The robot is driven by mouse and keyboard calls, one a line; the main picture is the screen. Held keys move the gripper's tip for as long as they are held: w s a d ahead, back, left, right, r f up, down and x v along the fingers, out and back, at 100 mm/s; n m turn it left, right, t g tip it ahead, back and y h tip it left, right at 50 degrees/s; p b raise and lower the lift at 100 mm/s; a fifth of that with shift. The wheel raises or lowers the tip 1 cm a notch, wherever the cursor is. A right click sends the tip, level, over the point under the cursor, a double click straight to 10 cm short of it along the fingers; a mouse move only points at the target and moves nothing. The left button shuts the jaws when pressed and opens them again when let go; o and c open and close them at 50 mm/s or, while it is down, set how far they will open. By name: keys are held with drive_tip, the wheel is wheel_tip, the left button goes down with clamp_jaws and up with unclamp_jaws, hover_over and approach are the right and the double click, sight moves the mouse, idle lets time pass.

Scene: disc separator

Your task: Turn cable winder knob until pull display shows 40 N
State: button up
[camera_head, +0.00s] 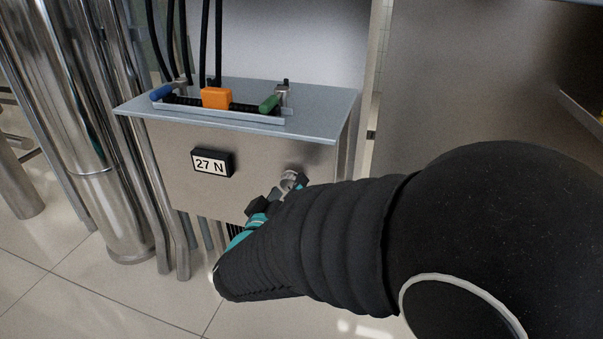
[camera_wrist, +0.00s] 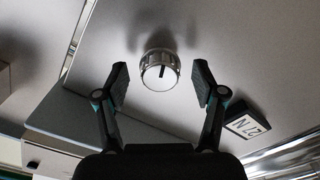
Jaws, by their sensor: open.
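The pull display (camera_head: 211,163) on the front of the metal box reads 27 N; it also shows in the wrist view (camera_wrist: 248,122), turned over. The cable winder knob (camera_wrist: 160,70) is a round metallic knob with a dark pointer mark, on the same panel. In the head view the knob (camera_head: 292,178) is partly hidden by my gripper. My gripper (camera_wrist: 161,84) is open, with one finger on each side of the knob. A gap shows between each fingertip and the knob, so it appears not to touch.
On the box's top plate (camera_head: 320,112) are an orange block (camera_head: 216,98), a blue handle (camera_head: 162,92) and a green handle (camera_head: 270,103), with black cables rising behind. Shiny vertical pipes (camera_head: 110,200) stand at the left. The tiled floor (camera_head: 70,300) is clear in front.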

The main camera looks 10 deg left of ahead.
drive_tip(key=shift+w+d, duration=0.1)
drive_tip(key=shift+w, duration=0.7)
drive_tip(key=shift+c, duration=0.2)
drive_tip(key=c, duration=1.1)
drive_tip(key=shift+m, duration=0.4)
drive_tip(key=m+b, duration=0.3)
drive_tip(key=m, duration=0.2)
drive_tip(key=shift+f+m+b, duration=0.15)
drive_tip(key=shift+m+b, duration=0.15)
drive_tip(key=shift+b, duration=0.05)
drive_tip(key=m+b, duration=0.1)
drive_tip(key=m, duration=0.1)
drive_tip(key=m+b, duration=0.2)
drive_tip(key=shift+a+m, duration=0.2)
drive_tip(key=shift+m, duration=0.2)
